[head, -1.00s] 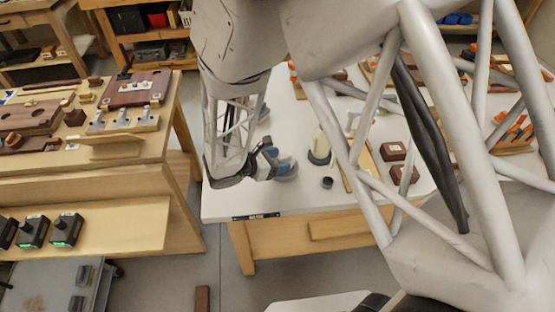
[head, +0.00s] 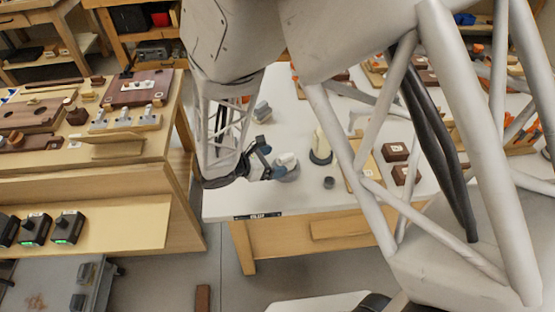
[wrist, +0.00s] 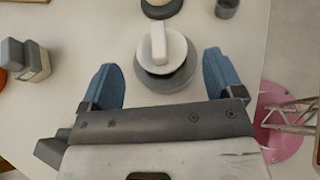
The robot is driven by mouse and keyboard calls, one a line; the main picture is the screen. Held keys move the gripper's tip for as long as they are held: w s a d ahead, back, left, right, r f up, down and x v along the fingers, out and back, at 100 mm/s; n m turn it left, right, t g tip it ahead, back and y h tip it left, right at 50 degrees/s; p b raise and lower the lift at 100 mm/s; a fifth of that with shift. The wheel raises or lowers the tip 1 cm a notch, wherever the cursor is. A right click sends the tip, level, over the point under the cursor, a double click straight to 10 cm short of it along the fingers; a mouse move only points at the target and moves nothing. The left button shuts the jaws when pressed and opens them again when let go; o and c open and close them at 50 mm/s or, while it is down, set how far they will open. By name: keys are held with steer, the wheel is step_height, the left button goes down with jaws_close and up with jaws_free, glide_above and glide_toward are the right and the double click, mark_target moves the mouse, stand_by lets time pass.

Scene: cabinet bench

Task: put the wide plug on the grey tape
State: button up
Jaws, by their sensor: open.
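The wide plug, white with a raised bar handle, shows in the wrist view (wrist: 160,45) and in the head view (head: 287,159). It appears to rest on top of the round grey tape (wrist: 172,85), whose rim shows around and below it; the tape also shows in the head view (head: 289,177). Whether they touch all round is hidden. My gripper (wrist: 160,61) has its blue fingers wide apart, one on each side of the plug and tape, with clear gaps. In the head view my gripper (head: 266,161) is just left of them, low over the white table.
A cream piece on a dark round base (head: 320,147) stands to the right, with a small dark cup (head: 328,182) near it. A grey block (wrist: 37,60) stands left in the wrist view. Brown blocks (head: 395,151) lie farther right. The table's front is clear.

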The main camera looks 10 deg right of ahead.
steer(key=v, duration=0.9)
steer(key=shift+a+r, duration=0.15)
steer(key=shift+a, duration=0.05)
stand_by(0.7)
steer(key=s+d+r+m+g+y, duration=0.3)
steer(key=d+r+m, duration=0.3)
steer(key=d, duration=0.1)
steer(key=s+d+r+m+g+y, duration=0.25)
steer(key=d+r+m, duration=0.25)
steer(key=d+r, duration=0.25)
steer(key=s+d+r+m+t+y, duration=0.2)
steer(key=s+d+r+m+y, duration=0.5)
steer(key=s+r+m, duration=0.3)
steer(key=shift+s+d+r+m+t, duration=0.25)
steer(key=shift+s+m+t, duration=0.1)
steer(key=shift+s+m, duration=0.55)
